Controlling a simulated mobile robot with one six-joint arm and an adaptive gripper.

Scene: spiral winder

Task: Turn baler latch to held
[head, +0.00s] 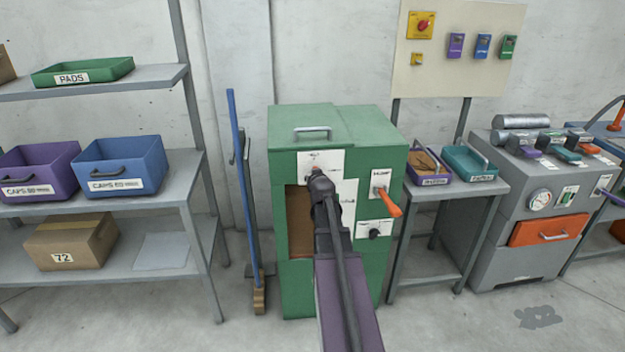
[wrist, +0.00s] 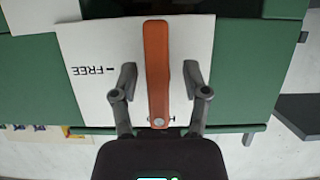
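In the wrist view the baler latch (wrist: 157,70) is an orange lever on a white plate (wrist: 93,50). Its round pivot end is near the bottom of the picture and its length points up the picture. The word FREE, upside down, and a short mark are left of the lever. My gripper (wrist: 160,80) is open, one finger on each side of the lever, with gaps showing on both sides. In the head view my gripper (head: 317,173) is in front of the upper plate of the green baler (head: 325,135) and hides the latch. No HELD mark is readable.
An orange handle (head: 390,203) sticks out from the baler's front, right of my arm, with a black knob (head: 374,234) below it. A blue pole (head: 240,170) stands left of the baler. A side table (head: 452,187) with trays stands right.

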